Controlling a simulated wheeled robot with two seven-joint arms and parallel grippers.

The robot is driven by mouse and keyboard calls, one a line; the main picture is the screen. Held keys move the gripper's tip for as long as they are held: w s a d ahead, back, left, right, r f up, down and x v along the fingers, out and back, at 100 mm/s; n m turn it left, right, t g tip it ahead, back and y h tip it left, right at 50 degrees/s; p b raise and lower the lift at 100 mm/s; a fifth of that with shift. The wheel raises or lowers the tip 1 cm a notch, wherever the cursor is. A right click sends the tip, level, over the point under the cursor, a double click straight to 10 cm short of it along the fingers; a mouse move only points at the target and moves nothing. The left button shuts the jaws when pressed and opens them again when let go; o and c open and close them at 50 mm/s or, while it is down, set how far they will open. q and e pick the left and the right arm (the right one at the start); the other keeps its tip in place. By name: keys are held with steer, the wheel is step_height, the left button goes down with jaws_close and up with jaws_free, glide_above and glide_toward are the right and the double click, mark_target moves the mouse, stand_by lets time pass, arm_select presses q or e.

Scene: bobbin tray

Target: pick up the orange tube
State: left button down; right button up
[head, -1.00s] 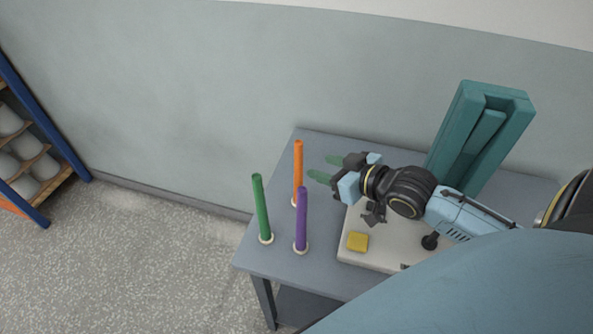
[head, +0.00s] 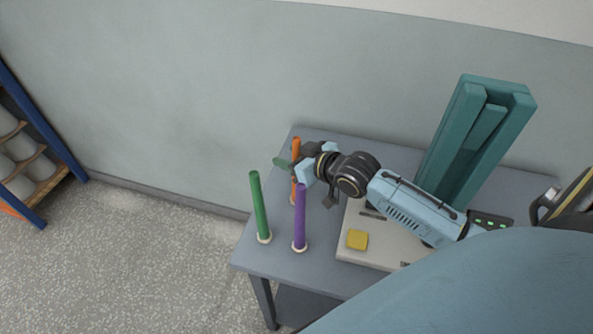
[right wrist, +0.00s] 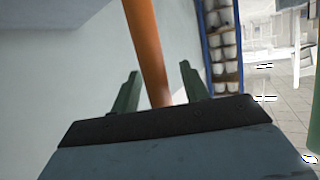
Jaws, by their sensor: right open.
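The orange tube (head: 295,144) stands upright at the back left of the grey table, with its middle partly hidden behind my right gripper in the head view. My right gripper (head: 284,164) is open at the tube. In the right wrist view the orange tube (right wrist: 147,50) runs down between the two green fingers of the gripper (right wrist: 158,92), with a gap visible on both sides. My left gripper is not in view.
A green tube (head: 259,205) and a purple tube (head: 300,218) stand upright in front of the orange one. A yellow block (head: 357,240) lies on a pale board (head: 350,256). A tall teal holder (head: 450,140) stands at the table's right.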

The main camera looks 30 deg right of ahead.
jaws_close()
stand_by(0.3)
